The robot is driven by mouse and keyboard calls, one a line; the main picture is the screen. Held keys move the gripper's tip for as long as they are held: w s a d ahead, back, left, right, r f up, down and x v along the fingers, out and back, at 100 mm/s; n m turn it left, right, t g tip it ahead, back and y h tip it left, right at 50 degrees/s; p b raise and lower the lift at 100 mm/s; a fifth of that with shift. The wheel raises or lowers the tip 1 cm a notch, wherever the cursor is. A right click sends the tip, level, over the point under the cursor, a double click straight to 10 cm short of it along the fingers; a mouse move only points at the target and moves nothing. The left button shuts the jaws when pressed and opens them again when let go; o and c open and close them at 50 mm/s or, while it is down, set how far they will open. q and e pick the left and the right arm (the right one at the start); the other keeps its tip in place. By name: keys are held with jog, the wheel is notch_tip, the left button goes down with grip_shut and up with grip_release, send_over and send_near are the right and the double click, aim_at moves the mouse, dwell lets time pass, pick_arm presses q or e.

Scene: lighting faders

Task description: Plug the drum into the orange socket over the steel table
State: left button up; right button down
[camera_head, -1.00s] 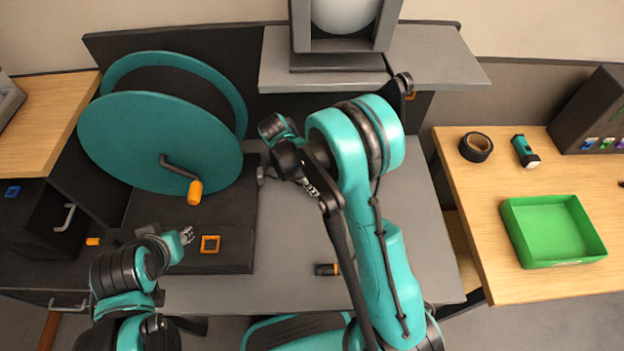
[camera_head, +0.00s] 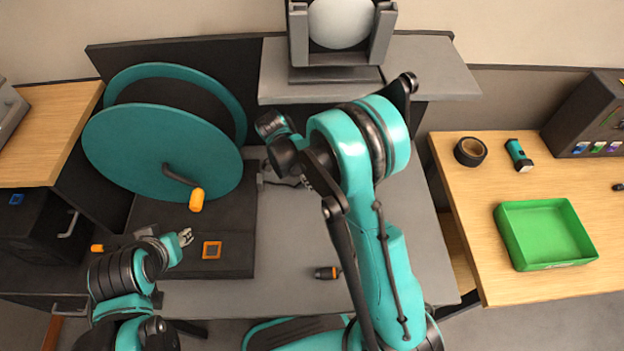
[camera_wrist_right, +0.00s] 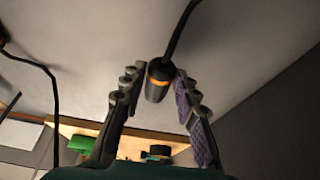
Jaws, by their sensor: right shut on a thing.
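The drum (camera_head: 163,152) is a large teal cable reel on a black base at the left of the steel table (camera_head: 290,235), with an orange-handled crank. In the right wrist view my right gripper (camera_wrist_right: 158,85) is shut on a black plug (camera_wrist_right: 157,88) with an orange band; its cable runs up out of frame. In the head view I cannot make out that gripper or its plug behind my right arm. My left gripper (camera_head: 187,237) looks open and empty in front of the drum. No orange socket over the table shows clearly; my arm may cover it.
An orange square frame (camera_head: 211,250) is on the drum's base. A short black cylinder with an orange end (camera_head: 326,273) lies on the steel table. A lamp-like unit (camera_head: 340,45) stands on the raised shelf. The right wooden table holds a green tray (camera_head: 510,238), tape and a flashlight.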

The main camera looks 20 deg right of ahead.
jog(key=shift+r, duration=0.45)
pick_arm(q)
jog(key=shift+r, duration=0.3)
pick_arm(e)
jog(key=shift+f, duration=0.1)
